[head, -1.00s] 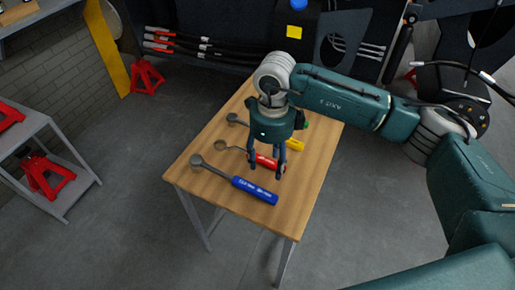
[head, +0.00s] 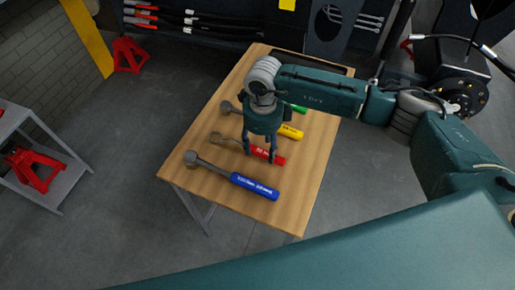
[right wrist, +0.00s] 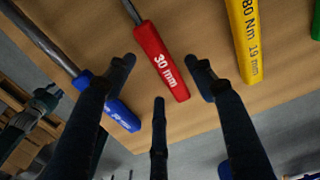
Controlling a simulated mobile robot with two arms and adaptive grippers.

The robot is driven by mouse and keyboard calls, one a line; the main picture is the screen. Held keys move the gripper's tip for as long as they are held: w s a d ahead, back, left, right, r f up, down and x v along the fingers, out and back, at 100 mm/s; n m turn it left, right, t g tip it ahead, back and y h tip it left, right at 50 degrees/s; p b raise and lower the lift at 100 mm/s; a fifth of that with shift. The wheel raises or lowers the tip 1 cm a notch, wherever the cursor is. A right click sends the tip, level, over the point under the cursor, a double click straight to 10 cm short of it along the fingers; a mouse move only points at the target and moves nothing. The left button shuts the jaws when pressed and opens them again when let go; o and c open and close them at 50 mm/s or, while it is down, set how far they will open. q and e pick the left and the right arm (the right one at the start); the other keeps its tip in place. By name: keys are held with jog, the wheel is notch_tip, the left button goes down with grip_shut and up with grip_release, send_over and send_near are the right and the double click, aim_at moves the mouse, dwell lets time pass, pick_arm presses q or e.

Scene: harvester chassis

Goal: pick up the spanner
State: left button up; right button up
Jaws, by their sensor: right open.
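The red-handled tool (head: 267,154), marked 30 mm in the right wrist view (right wrist: 160,60), lies on the wooden table with its grey shaft and head pointing left. I take it as the spanner; its head does not show in the wrist view. My right gripper (head: 260,155) points down over the red handle, open and empty. In the right wrist view its fingers (right wrist: 161,66) are spread, with the handle showing between and beyond them. Contact with the handle cannot be told. My left gripper is not in view.
A blue-handled wrench (head: 255,186) lies nearer the front of the table (head: 300,190). A yellow-handled one (head: 290,131) and a green-handled one (head: 299,109) lie farther back.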

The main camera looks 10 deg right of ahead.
aim_at(263, 153)
notch_tip(263, 153, down, 2)
jog(key=shift+d+f+p, duration=0.1)
jog(key=shift+f+p, duration=0.05)
jog(key=shift+p, duration=0.15)
jog(key=shift+f, duration=0.4)
jog(key=shift+c, duration=0.5)
jog(key=c, duration=0.8)
grip_shut()
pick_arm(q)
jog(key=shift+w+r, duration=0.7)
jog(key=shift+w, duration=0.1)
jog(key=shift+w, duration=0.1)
